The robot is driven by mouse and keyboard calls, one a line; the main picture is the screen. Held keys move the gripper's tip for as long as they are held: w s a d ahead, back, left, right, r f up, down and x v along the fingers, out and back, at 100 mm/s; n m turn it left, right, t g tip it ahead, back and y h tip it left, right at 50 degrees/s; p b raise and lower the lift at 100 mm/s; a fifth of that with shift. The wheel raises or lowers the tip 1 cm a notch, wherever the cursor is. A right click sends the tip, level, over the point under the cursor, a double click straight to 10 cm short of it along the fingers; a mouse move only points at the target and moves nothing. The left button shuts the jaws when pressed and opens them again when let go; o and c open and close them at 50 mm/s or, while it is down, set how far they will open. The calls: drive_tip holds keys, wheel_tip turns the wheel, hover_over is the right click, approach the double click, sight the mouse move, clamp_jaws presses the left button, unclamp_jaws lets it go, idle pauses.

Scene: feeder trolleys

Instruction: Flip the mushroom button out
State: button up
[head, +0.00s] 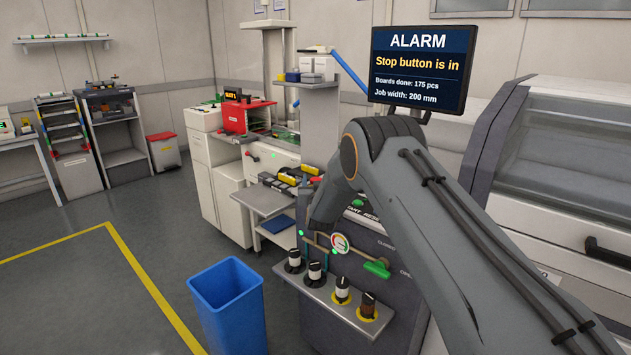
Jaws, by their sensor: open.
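The monitor (418,68) in the head view reads "ALARM" and "Stop button is in". The dark machine panel (385,222) below it has a green button (357,202) beside partly covered "START" and "RESET" lettering. I cannot make out the mushroom button; my arm covers part of this panel. My arm comes in from the lower right and bends down at the panel. My gripper (319,222) is at its far end, close in front of the panel's left part. Its fingers are small and dark, with nothing seen held. I cannot tell whether it touches the panel.
A round gauge (340,243) and a green-handled lever (376,268) sit below my gripper. A blue bin (229,308) stands on the floor to the left. The floor (90,290) farther left is clear.

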clamp_jaws()
drive_tip(key=shift+r+b, duration=0.35)
drive_tip(key=shift+r, duration=0.35)
unclamp_jaws()
drive_tip(key=shift+s+d+b, duration=0.15)
drive_tip(key=shift+s+b, duration=0.1)
drive_tip(key=shift+s, duration=1.05)
drive_tip(key=shift+s+d+b, duration=0.2)
drive_tip(key=shift+s, duration=1.1)
drive_tip(key=shift+s+d+b, duration=0.15)
drive_tip(key=shift+s+b, duration=0.1)
drive_tip(key=shift+s, duration=1.05)
